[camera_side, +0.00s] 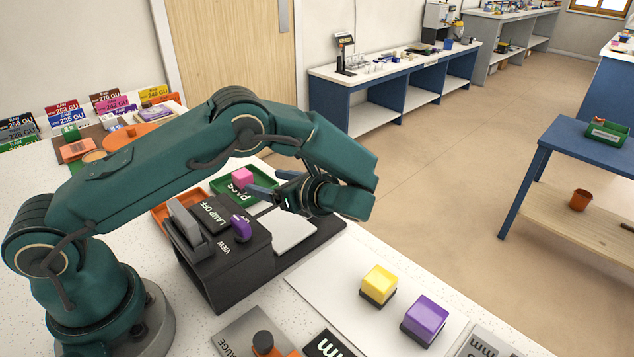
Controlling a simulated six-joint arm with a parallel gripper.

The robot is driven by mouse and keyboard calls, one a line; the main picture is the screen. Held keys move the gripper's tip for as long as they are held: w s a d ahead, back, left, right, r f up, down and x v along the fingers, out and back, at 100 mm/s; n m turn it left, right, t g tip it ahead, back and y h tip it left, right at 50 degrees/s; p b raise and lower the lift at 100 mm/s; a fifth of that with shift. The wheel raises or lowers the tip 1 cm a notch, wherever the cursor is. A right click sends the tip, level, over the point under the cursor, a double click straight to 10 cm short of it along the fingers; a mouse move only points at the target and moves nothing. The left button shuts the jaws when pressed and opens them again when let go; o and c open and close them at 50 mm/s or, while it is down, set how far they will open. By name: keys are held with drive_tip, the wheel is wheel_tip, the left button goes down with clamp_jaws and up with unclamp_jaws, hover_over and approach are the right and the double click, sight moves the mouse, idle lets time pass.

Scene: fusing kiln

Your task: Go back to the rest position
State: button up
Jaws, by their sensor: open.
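My gripper (272,193) is at the end of my green arm, above the worktop near a green tray. Its dark fingers point left and look spread, with nothing seen held between them. A pink block (242,178) shows at the green tray (264,202), close to the fingertips; I cannot tell whether they touch. A yellow block (379,281) and a purple block (426,315) sit on dark bases on a white sheet (328,289) at the front right.
A dark box with a purple knob (241,228) and a lever stands below my forearm. An orange tray (165,212) is partly hidden behind it. Colored label cards (110,102) stand at the back left. The white sheet's left part is clear.

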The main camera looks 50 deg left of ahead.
drive_tip(key=shift+d+r, duration=0.1)
drive_tip(key=shift+d, duration=0.2)
drive_tip(key=shift+s+r+n+h, duration=0.25)
drive_tip(key=shift+s+n+h, duration=0.1)
drive_tip(key=shift+n+h, duration=0.25)
drive_tip(key=s+d+r+n+h, duration=0.1)
drive_tip(key=n+h, duration=0.1)
drive_tip(key=s+d+r+n+h, duration=0.1)
drive_tip(key=d+n+h, duration=0.1)
drive_tip(key=n, duration=0.1)
drive_tip(key=s+d+r+n+h, duration=0.1)
drive_tip(key=d+n+h, duration=0.1)
drive_tip(key=h, duration=0.1)
drive_tip(key=shift+s+n, duration=0.3)
drive_tip(key=s+d+r+n+t+h, duration=0.2)
drive_tip(key=d+r+n+t+h, duration=0.35)
drive_tip(key=d+r+n, duration=0.35)
drive_tip(key=shift+h, duration=0.25)
drive_tip(key=s+a, duration=0.1)
drive_tip(key=s, duration=0.2)
drive_tip(key=s+a+f, duration=0.1)
drive_tip(key=s, duration=0.2)
drive_tip(key=s+a, duration=0.1)
drive_tip(key=s, duration=0.2)
drive_tip(key=shift+s+a+f, duration=0.15)
drive_tip(key=shift+a, duration=0.15)
